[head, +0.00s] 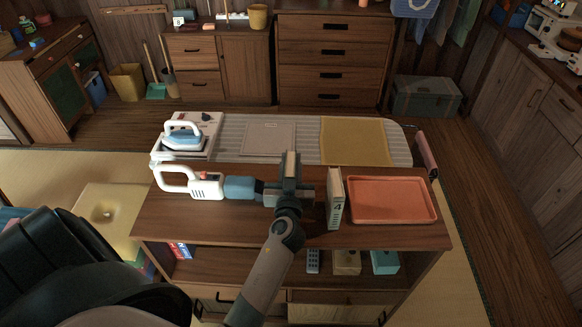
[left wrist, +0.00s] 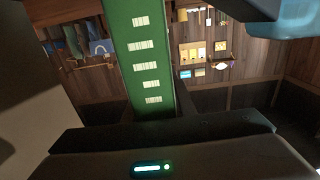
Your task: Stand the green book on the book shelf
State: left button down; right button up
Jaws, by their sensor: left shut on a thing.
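The green book (left wrist: 138,35) fills the upper middle of the left wrist view, with rows of white marks on its green face. In the head view its pale upper edge (head: 291,162) shows between the fingers of my left gripper (head: 289,184). The gripper is shut on the book and holds it upright over the top of a low wooden shelf unit (head: 160,218). The gripper hides the book's lower part, so I cannot tell whether it touches the top. My right gripper is not in view.
A pale book marked 4 (head: 335,200) stands right of my gripper, beside an orange tray (head: 391,199). A white and blue handheld vacuum (head: 207,186) lies to the left. An ironing board (head: 310,140) with an iron (head: 183,134) is behind. Several items occupy the unit's lower compartment.

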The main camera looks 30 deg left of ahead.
pick_arm(q)
notch_tip(320, 180, up, 10)
jog(key=shift+f, duration=0.25)
dwell(0.6)
